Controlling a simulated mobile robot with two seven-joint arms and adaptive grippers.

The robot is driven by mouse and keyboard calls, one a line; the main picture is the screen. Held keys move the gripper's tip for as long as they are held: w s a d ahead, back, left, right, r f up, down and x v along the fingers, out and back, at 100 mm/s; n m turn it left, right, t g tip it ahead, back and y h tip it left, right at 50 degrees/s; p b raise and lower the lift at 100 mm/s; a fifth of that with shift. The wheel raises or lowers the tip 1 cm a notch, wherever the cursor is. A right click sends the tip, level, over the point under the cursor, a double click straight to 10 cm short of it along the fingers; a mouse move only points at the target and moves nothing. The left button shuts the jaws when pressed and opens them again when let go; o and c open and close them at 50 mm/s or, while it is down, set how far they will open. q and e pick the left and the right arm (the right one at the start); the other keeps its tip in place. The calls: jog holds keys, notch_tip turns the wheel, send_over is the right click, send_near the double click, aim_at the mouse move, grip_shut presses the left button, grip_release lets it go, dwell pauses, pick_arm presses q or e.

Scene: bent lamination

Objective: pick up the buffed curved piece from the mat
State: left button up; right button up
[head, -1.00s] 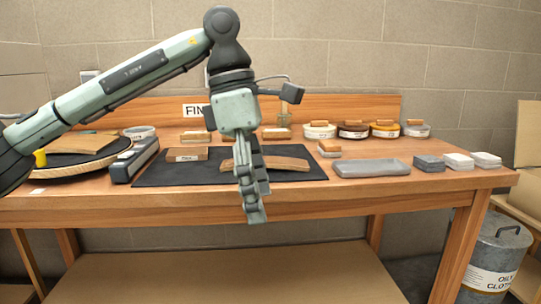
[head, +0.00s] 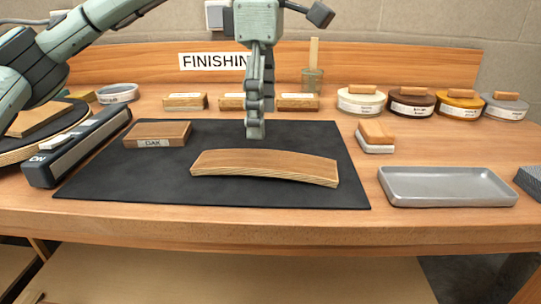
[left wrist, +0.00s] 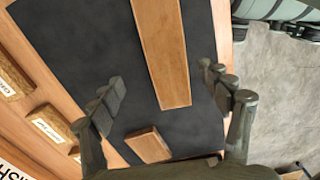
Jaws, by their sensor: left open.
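The curved piece (head: 265,165) is a brown wooden strip with a pale layered edge, bowed upward, lying on the dark mat (head: 110,185). It also shows in the left wrist view (left wrist: 162,45), running from the top edge to the middle. My left gripper (head: 256,133) points down over the mat, just behind the curved piece in the head view, empty and apart from it. In the left wrist view my left gripper (left wrist: 163,80) has its fingers spread wide, with the piece's near end between and beyond them. My right gripper is out of view.
A block labelled OAK (head: 157,134) lies on the mat's back left. A long grey tool (head: 80,145) borders the mat on the left. A grey tray (head: 447,186) and a wood-topped block (head: 375,136) stand right. Several wood-topped blocks and round tins line the back.

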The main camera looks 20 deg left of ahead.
aim_at(265, 159)
pick_arm(q)
jog(key=f, duration=0.3)
jog(key=s+f, duration=0.1)
jog(key=f, duration=0.1)
jog(key=shift+d+f, duration=0.3)
jog(key=shift+f, duration=0.45)
jog(key=c, duration=1.3)
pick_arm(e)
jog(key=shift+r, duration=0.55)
pick_arm(q)
jog(key=shift+r, duration=0.1)
